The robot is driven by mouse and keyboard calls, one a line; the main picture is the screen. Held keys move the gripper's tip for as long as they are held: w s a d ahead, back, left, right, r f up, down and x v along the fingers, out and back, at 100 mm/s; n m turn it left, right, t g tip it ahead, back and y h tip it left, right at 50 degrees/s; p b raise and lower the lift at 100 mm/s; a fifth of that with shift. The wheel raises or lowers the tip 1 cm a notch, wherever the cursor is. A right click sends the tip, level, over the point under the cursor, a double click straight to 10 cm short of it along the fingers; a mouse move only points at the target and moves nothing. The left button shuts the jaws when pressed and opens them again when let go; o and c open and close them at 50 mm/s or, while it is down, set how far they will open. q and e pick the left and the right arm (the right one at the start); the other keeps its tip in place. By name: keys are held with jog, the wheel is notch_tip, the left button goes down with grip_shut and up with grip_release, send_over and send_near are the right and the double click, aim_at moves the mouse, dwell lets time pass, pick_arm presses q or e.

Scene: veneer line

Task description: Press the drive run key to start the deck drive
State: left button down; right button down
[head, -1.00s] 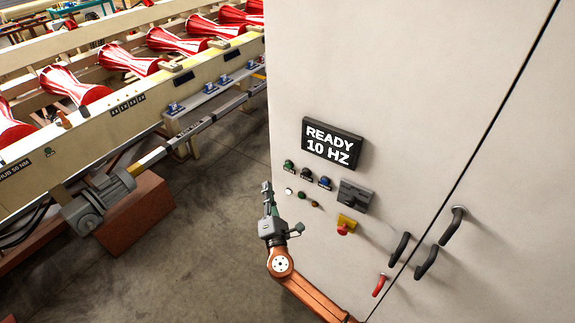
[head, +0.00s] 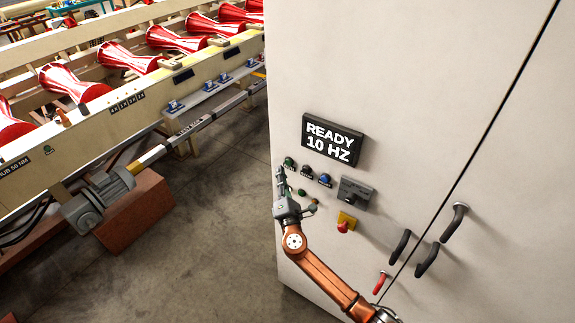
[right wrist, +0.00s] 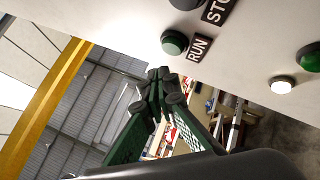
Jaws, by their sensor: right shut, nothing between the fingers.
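The run key is a round green button (head: 289,162) at the left of the top row on the pale cabinet front. In the right wrist view it is the green button (right wrist: 174,42) beside a black RUN label (right wrist: 199,48). My right gripper (head: 281,171) is shut and empty, just left of and below the run key in the head view. In the right wrist view its closed fingertips (right wrist: 160,76) appear just below the key, apart in the picture; the exact gap is unclear. A display (head: 333,139) above the keys reads READY 10 HZ. My left gripper is out of view.
Beside the run key are a black key (head: 306,170) and a blue one (head: 325,180). A grey switch (head: 356,194) and a red stop knob on yellow (head: 346,223) sit lower right. A conveyor with red rollers (head: 75,83) stands left, across open floor.

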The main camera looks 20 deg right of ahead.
jog(key=shift+w+d, duration=0.4)
jog(key=shift+d, duration=0.1)
jog(key=shift+r, duration=0.1)
dwell(1.1)
jog(key=shift+w+d+b, duration=0.25)
jog(key=shift+d+b, duration=0.05)
jog(key=shift+b, duration=0.05)
jog(key=shift+w+d, duration=0.25)
jog(key=shift+d, duration=0.1)
dwell(0.7)
jog(key=shift+s+a, duration=0.55)
jog(key=shift+a, duration=0.15)
jog(key=shift+s+a, duration=0.8)
jog(key=shift+a, duration=0.2)
jog(key=shift+s+a, duration=0.75)
jog(key=shift+a, duration=0.2)
